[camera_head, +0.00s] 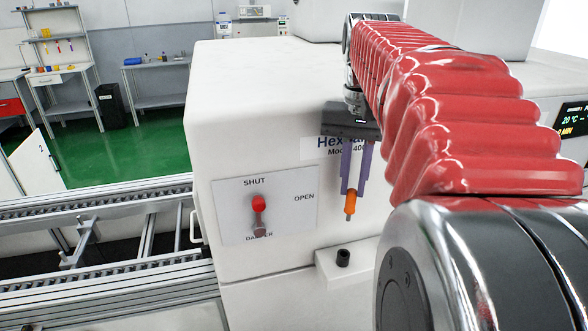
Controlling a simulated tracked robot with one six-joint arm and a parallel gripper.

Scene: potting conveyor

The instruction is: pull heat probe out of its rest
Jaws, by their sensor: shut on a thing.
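My gripper (351,188) points down in front of the white machine, its purple fingers shut on the orange heat probe (350,204). The probe hangs upright below the fingertips, with a short grey tip at its lower end. A small black rest (343,257) stands on a white ledge at the machine's front. The probe's tip is above the rest and apart from it in the picture. The fingers and the dark gripper body hide the probe's upper part.
The white machine (240,110) fills the middle, with a SHUT/OPEN/DAMPER panel (290,215) and a red-knobbed lever (259,204) left of my gripper. The white ledge (330,270) juts out below. A conveyor (110,215) runs at left. My red-sleeved arm covers the right side.

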